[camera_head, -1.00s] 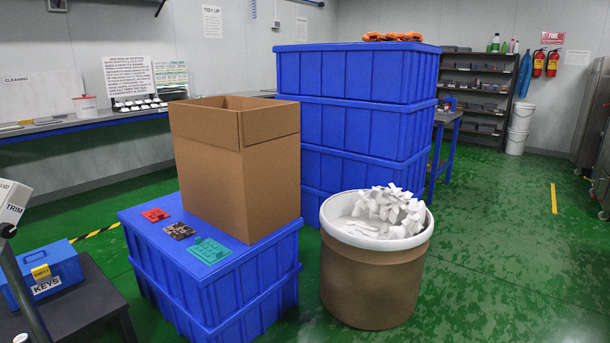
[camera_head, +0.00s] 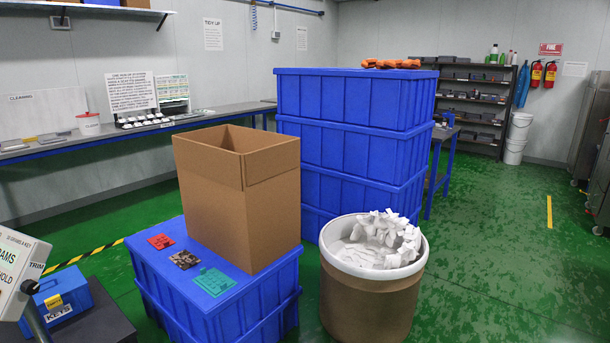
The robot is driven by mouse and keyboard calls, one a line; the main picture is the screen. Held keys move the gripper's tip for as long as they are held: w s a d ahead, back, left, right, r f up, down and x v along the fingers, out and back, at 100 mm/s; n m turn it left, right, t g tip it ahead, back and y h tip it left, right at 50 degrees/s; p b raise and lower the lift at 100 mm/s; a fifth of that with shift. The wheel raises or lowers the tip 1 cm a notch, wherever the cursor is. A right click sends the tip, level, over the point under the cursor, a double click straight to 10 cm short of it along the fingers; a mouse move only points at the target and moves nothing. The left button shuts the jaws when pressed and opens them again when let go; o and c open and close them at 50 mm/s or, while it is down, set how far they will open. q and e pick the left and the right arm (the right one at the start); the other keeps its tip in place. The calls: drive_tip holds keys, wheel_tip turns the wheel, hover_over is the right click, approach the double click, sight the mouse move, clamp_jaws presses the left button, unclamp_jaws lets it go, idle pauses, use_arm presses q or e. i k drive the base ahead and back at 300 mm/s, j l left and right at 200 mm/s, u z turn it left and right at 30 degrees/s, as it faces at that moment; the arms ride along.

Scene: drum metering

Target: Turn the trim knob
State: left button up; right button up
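A light grey box (camera_head: 14,268) with printed lettering, partly reading "GRAMS" and "HOLD", is cut off at the left edge. A small "TRIM" label (camera_head: 37,266) shows at its right side. Neither of my grippers is in the picture.
A blue "KEYS" box (camera_head: 66,294) sits on a dark table (camera_head: 105,322). Blue crates (camera_head: 222,312) carry an open carton (camera_head: 270,205) and coloured cards. A drum (camera_head: 368,300) of white pieces stands right of them. Green floor (camera_head: 490,270) is clear on the right.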

sight(29, 287)
drive_tip(key=j+u, duration=0.4)
drive_tip(key=k+j+u, duration=0.1)
drive_tip(key=j+u, duration=0.7)
drive_tip(key=i+l, duration=0.05)
